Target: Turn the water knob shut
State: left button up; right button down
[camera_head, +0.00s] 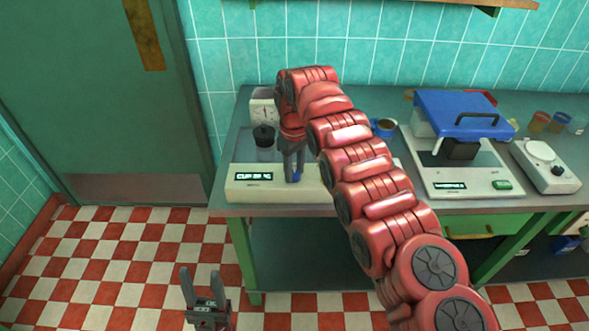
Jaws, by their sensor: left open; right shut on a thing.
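A white machine (255,188) with a small lit display sits at the left end of the counter. A small blue part (297,178), which looks like the water knob, shows at its front, mostly hidden by my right gripper (292,178). That gripper points down and is shut on this blue part. How far the knob is turned cannot be seen. My red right arm hides the machine's right part. My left gripper (201,273) is open and empty, low over the checkered floor, left of the counter and well apart from the machine.
A dark-lidded jar (265,142) and a dial scale (263,108) stand close left of my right gripper. A blue-lidded machine (463,113) and a white device (545,165) stand on the right counter. A green door (100,95) is at left. The floor at left is clear.

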aim_at(294, 173)
jog(key=shift+c, duration=2.2)
grip_release()
jog(key=shift+r, duration=0.1)
notch_tip(294, 173, up, 4)
jog(key=shift+a+f, duration=0.15)
jog(key=shift+f, duration=0.1)
notch_tip(294, 173, up, 14)
jog(key=p, duration=1.3)
jog(key=shift+f, duration=0.15)
